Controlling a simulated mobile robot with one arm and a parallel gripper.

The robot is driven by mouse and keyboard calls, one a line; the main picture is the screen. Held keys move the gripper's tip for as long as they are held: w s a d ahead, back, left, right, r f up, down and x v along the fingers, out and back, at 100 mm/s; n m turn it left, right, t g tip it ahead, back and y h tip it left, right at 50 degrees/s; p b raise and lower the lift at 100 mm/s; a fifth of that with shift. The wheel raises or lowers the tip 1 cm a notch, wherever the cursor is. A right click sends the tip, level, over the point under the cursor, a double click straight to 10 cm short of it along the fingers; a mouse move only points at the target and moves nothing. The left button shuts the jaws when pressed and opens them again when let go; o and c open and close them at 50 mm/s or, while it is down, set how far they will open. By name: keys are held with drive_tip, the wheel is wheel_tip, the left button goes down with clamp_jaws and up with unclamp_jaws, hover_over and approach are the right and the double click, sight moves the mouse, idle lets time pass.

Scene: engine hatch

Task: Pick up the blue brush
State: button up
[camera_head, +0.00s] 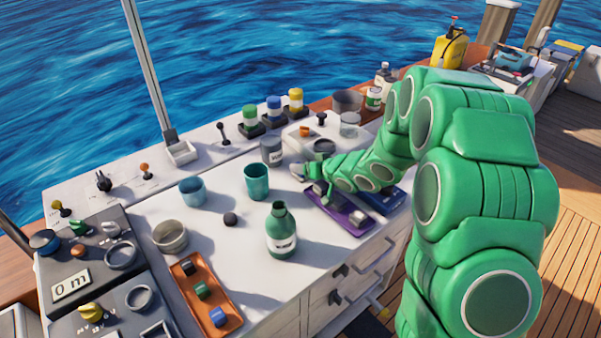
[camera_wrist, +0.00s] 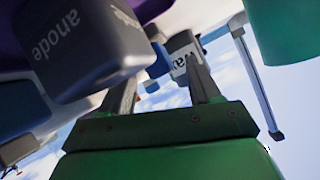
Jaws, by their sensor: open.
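I cannot clearly pick out a blue brush in either view. In the wrist view a small blue piece (camera_wrist: 157,66) shows by my fingertips; what it belongs to is unclear. My gripper (camera_wrist: 163,75) is open, its two fingers apart, with no object clearly held between them. In the head view my gripper (camera_head: 303,172) is low over the white worktop (camera_head: 240,235), just right of the teal cup (camera_head: 257,182) and beside the purple tray (camera_head: 338,212). My own arm hides part of the worktop behind it.
A grey block marked "anode" (camera_wrist: 85,45) is close on the left in the wrist view, and a labelled tin (camera_wrist: 182,48) lies beyond the fingers. A green bottle (camera_head: 281,232), a blue cup (camera_head: 193,191) and an orange tray (camera_head: 190,268) stand on the worktop.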

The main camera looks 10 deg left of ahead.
drive_tip(key=shift+w+a+f, duration=0.25)
drive_tip(key=shift+a, duration=0.05)
drive_tip(key=c, duration=1.1)
